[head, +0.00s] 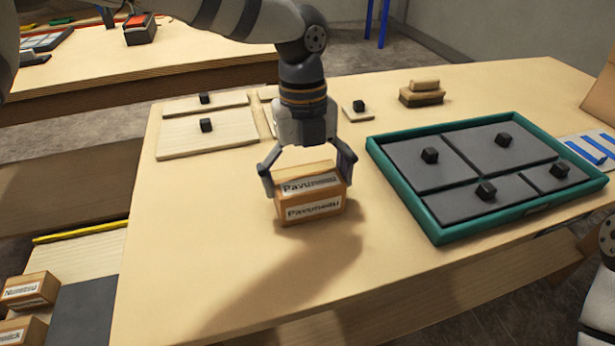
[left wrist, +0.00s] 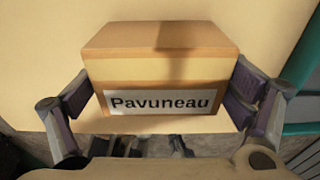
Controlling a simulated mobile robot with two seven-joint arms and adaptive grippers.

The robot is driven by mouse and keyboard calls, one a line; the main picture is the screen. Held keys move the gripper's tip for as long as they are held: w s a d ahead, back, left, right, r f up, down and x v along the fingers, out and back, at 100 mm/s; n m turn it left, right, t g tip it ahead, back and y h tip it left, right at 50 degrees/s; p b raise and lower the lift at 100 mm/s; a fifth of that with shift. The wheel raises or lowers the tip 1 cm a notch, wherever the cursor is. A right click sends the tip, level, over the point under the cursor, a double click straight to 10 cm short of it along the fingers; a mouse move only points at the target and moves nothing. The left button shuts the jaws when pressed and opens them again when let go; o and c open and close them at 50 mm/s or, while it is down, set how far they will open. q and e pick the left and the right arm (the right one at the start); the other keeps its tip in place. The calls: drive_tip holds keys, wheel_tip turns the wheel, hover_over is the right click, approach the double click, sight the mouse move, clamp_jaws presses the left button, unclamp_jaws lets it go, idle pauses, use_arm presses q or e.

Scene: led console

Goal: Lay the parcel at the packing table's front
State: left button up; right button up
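The parcel (head: 309,194) is a small brown box with white labels reading "Pavuneau". It is at the front part of the packing table (head: 210,235), and I cannot tell whether it touches the top. My left gripper (head: 309,174) comes down over it with one finger on each side. In the left wrist view the parcel (left wrist: 160,65) lies between the pads of my left gripper (left wrist: 165,100), which seem to press on its sides. Some of my right arm shows at the right edge; its gripper is out of view.
A green-rimmed tray (head: 430,212) with grey panels and black knobs stands to the right. Pale boards (head: 225,130) with black knobs lie behind left, and stacked brown blocks (head: 422,95) at the back. More labelled boxes (head: 28,288) sit lower left. The table's front left is clear.

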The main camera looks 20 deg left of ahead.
sight(305, 171)
use_arm(q)
drive_tip(key=shift+r, duration=0.1)
wheel_tip(305, 171, up, 12)
drive_tip(key=w, duration=0.1)
drive_tip(key=shift+a, duration=0.4)
drive_tip(key=shift+w, duration=0.1)
